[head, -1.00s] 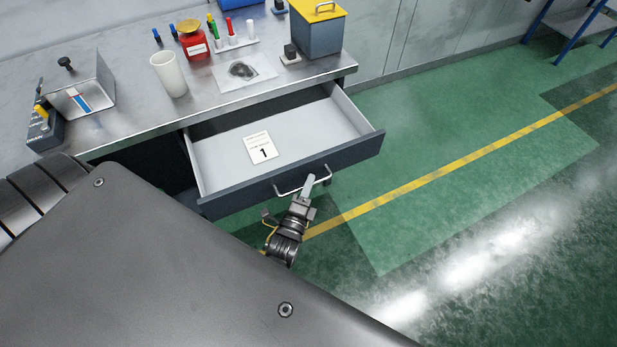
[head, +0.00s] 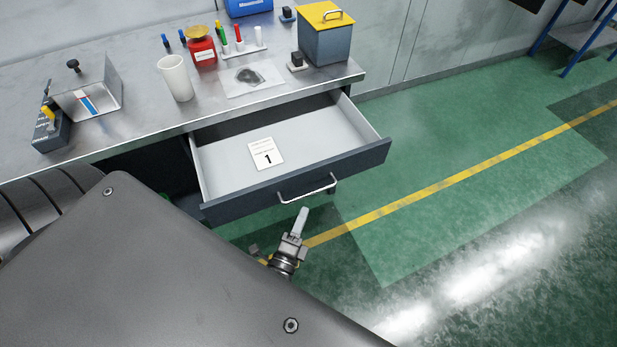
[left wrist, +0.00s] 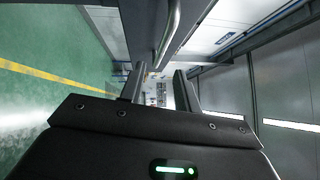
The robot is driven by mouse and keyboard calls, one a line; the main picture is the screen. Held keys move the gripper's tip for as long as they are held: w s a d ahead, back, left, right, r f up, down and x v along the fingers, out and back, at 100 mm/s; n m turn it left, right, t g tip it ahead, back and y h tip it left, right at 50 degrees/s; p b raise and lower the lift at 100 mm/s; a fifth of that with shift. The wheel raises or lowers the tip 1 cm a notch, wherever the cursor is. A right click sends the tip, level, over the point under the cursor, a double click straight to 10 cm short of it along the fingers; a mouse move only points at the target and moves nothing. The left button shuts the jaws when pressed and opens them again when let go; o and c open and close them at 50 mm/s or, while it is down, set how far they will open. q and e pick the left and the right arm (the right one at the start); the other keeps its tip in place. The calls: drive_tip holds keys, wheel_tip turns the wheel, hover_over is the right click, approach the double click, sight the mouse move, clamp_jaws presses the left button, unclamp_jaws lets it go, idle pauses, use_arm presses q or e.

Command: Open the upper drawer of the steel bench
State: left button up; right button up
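The upper drawer (head: 225,172) of the steel bench (head: 125,137) is pulled well out. Inside it lies a white card marked 1 (head: 266,153). Its bar handle (head: 307,188) on the dark front is free. My left gripper (head: 302,216) is just in front of and below the handle, apart from it. In the left wrist view my left gripper (left wrist: 159,82) has its two fingers spread with nothing between them, and the handle (left wrist: 170,35) shows beyond the fingertips. My right gripper is not in view.
Green floor with a yellow line (head: 440,185) is clear to the right.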

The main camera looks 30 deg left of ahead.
use_arm(q)
drive_tip(key=shift+v, duration=1.25)
drive_tip(key=s+d+f+n+g+h, duration=0.15)
drive_tip(key=s+f+n+g, duration=0.3)
drive_tip(key=f, duration=0.85)
drive_tip(key=s+f+n+g+h, duration=0.2)
drive_tip(key=s+f+n+g, duration=0.25)
drive_tip(key=f, duration=0.75)
drive_tip(key=s+a+f+n+g, duration=0.3)
drive_tip(key=s+a+f+g, duration=0.1)
drive_tip(key=s+f, duration=0.4)
drive_tip(key=s+a+f+n+g, duration=0.3)
drive_tip(key=s+a+f+g, duration=0.1)
drive_tip(key=s+f, duration=0.4)
drive_tip(key=shift+s+f+g, duration=0.3)
drive_tip(key=shift+s+g, duration=0.4)
drive_tip(key=shift+s, duration=0.5)
